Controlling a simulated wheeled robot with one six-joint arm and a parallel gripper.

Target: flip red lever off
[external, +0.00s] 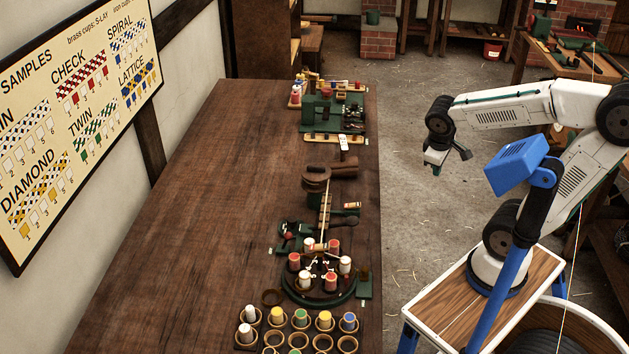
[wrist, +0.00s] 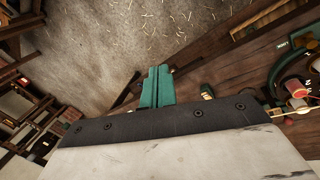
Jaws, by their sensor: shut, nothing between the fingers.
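My gripper (external: 436,168) hangs over the floor to the right of the long table, away from everything on it. In the wrist view its green fingers (wrist: 157,88) are together and empty. A small red part (external: 286,242) shows on a dark green fixture behind the round bobbin stand (external: 318,292). It is too small to tell whether it is the red lever or which way it is set. No lever can be made out clearly in the wrist view.
The bobbin stand holds several red and white bobbins. Cups with coloured spools (external: 301,318) stand at the table's near end. A green machine (external: 333,112) is farther back. The table's left side (external: 180,220) is clear. A sample board (external: 75,110) hangs on the left wall.

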